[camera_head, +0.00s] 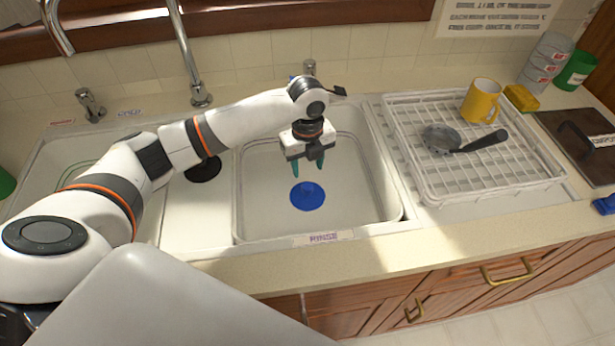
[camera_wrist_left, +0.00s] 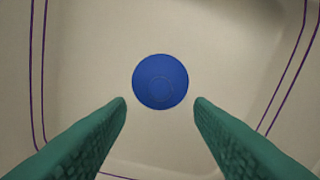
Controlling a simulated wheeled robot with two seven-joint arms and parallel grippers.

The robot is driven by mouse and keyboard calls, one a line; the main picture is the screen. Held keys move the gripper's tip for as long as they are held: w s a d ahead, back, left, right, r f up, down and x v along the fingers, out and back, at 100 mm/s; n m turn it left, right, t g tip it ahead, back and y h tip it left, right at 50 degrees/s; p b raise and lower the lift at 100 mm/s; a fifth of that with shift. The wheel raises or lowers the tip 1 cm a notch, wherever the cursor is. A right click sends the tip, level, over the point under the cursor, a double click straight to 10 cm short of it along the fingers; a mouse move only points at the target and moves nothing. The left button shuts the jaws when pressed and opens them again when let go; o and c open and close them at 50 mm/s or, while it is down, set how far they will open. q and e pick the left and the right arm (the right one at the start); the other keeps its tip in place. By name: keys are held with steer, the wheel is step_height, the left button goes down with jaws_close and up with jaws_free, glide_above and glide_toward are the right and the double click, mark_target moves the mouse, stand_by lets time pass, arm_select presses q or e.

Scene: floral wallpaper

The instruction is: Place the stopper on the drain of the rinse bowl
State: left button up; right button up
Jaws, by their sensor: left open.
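The blue round stopper (camera_head: 307,196) lies on the floor of the rinse bowl (camera_head: 270,222), the right-hand sink bowl with the label on its front rim. It also shows in the left wrist view (camera_wrist_left: 160,82), centred just beyond the fingertips. The drain is not visible; I cannot tell whether the stopper covers it. My left gripper (camera_head: 308,172) is above the stopper, pointing down, with its green fingers open and apart on either side in the wrist view (camera_wrist_left: 160,100). Nothing is between the fingers. My right gripper is not in view.
A white dish rack (camera_head: 425,184) stands right of the bowl, holding a yellow mug (camera_head: 481,101) and a dark-handled strainer (camera_head: 440,138). A black round thing (camera_head: 203,168) lies on the ledge left of the bowl. The tall tap (camera_head: 190,60) rises behind my left arm.

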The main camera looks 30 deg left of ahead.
arm_select(q)
steer(key=shift+r, duration=1.4)
